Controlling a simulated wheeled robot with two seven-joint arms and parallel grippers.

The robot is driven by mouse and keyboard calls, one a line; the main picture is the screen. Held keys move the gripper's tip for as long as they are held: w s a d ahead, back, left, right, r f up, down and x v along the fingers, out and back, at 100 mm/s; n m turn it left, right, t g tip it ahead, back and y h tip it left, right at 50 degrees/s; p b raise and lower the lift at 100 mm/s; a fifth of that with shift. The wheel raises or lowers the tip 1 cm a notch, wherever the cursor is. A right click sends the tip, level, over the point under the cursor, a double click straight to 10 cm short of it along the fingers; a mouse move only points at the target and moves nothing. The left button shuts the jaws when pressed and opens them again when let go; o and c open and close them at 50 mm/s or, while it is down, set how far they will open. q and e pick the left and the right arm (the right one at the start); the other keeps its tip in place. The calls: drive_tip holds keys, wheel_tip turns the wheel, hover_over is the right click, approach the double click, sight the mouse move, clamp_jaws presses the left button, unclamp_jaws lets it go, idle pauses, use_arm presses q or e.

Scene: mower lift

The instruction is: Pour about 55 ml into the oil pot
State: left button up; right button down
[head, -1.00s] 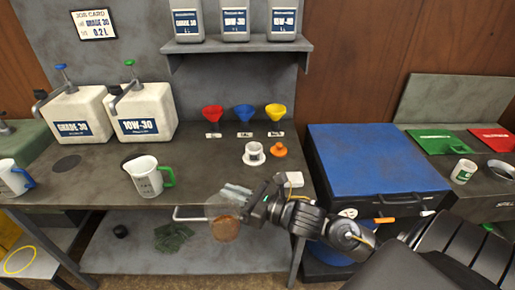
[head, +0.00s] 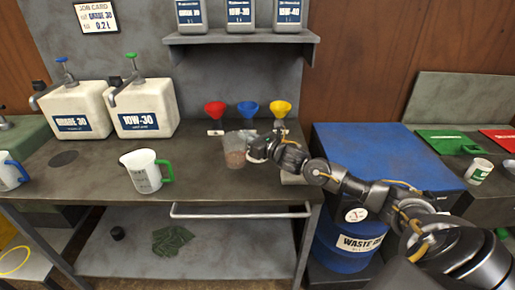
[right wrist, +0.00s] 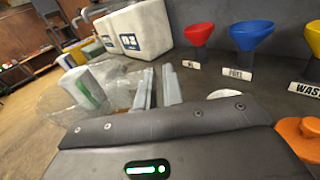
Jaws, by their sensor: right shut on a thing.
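My right gripper (head: 258,148) is shut on a clear cup (head: 235,150) with reddish-brown liquid low inside. The cup looks roughly upright, over the bench's right part; I cannot tell whether it touches the bench. In the right wrist view the two fingers (right wrist: 158,88) press near the clear cup (right wrist: 60,105). My left gripper is not in view.
A white jug with a green handle (head: 145,172) stands left on the bench (head: 95,165). Red (head: 214,110), blue (head: 248,110) and yellow (head: 281,108) funnels line the back. An orange cap (right wrist: 300,135) lies close to my gripper. White canisters (head: 145,112) stand back left.

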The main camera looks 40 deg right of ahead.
drive_tip(key=w+d+f+m+h+b, duration=0.1)
drive_tip(key=d+h, duration=0.3)
drive_tip(key=d, duration=0.9)
drive_tip(key=w+d+f+m+h, duration=0.1)
drive_tip(key=d+m+h, duration=0.3)
drive_tip(key=d, duration=0.9)
drive_tip(key=shift+w+d+f+b, duration=0.2)
drive_tip(key=shift+d+f+b, duration=0.1)
drive_tip(key=shift+d+b, duration=0.05)
